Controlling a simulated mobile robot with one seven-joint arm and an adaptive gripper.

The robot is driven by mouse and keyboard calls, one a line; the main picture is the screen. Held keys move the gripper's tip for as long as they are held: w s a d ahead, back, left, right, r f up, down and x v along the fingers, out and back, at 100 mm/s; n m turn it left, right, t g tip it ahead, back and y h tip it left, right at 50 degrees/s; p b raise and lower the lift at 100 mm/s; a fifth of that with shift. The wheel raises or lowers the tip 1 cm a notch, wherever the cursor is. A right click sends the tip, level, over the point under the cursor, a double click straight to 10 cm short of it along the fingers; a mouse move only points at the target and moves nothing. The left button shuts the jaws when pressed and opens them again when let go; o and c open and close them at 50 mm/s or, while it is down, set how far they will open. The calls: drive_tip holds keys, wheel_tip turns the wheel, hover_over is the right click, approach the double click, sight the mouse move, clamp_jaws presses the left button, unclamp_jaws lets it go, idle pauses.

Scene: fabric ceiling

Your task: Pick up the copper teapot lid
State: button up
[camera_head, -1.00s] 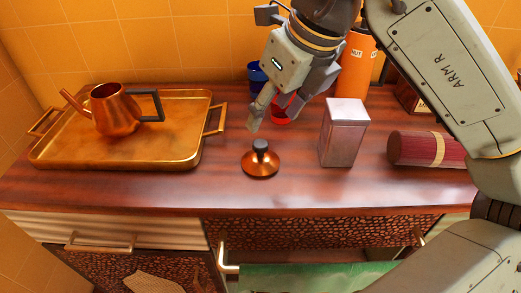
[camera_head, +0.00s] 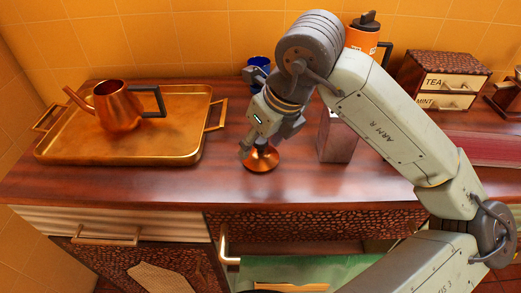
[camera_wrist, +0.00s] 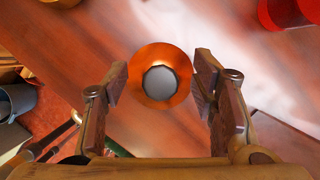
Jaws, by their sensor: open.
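The copper teapot lid (camera_head: 262,162) sits on the wooden counter, right of the tray, its dark knob mostly hidden by my gripper in the head view. In the wrist view the lid (camera_wrist: 145,62) shows as a copper disc with a round grey knob (camera_wrist: 160,85) on top. My gripper (camera_head: 250,148) is low over the lid. In the wrist view the open fingers of my gripper (camera_wrist: 160,80) lie on either side of the knob, with gaps on both sides. The copper teapot (camera_head: 117,106), without a lid, stands on the tray.
The brass tray (camera_head: 75,153) is on the left. A metal tin (camera_head: 337,143) stands close right of my gripper. A blue cup (camera_head: 258,70), an orange canister (camera_head: 362,40) and a tea box (camera_head: 440,75) stand behind. The counter's front is clear.

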drive_tip(key=c, duration=1.1)
